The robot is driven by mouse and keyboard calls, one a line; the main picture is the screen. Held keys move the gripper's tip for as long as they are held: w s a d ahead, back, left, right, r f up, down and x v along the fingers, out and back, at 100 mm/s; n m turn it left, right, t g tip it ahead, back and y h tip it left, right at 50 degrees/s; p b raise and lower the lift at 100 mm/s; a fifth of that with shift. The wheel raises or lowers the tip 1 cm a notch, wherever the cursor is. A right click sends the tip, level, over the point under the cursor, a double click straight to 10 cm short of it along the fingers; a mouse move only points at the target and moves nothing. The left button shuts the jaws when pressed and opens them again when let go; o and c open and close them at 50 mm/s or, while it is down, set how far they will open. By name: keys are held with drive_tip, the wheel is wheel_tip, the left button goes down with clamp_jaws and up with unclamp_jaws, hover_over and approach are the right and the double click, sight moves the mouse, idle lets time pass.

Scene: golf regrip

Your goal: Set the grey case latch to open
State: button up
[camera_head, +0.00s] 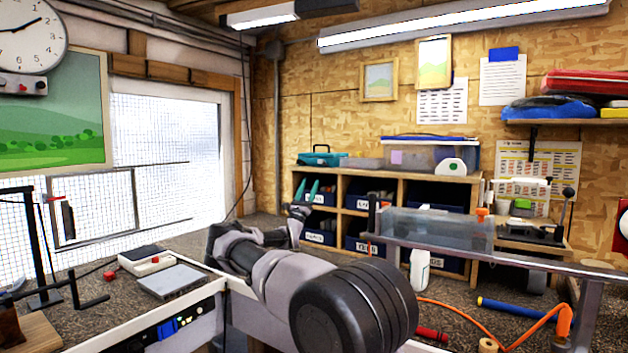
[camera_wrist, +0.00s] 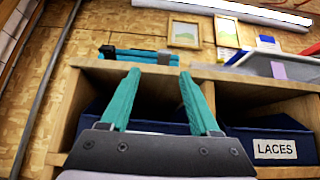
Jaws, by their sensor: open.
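A flat grey case-like box (camera_head: 172,281) lies on the left bench in the head view. It is small there, and I cannot make out a latch or its setting. The wrist view does not show this box. My gripper (camera_head: 307,187) is raised in front of the cubby shelf, to the right of the grey box and well apart from it. In the wrist view my gripper (camera_wrist: 158,74) has its two teal fingers apart, with nothing between them. It points toward the shelf top and a teal toolbox (camera_wrist: 140,55).
The cubby shelf (camera_head: 395,178) holds blue bins, one labelled LACES (camera_wrist: 275,149). A metal rail (camera_head: 500,258) crosses the right side.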

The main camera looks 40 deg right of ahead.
sight(320, 163)
wheel_tip(320, 163, up, 6)
drive_tip(key=s+a+f+g+y, duration=0.1)
drive_tip(key=s+a+g+y, duration=0.15)
drive_tip(key=y, duration=0.25)
drive_tip(key=shift+m+g, duration=0.25)
drive_tip(key=shift+m, duration=0.15)
drive_tip(key=x, duration=1.1)
drive_tip(key=shift+w+r, duration=0.2)
drive_tip(key=shift+w, duration=0.2)
drive_tip(key=shift+d, duration=0.1)
clamp_jaws()
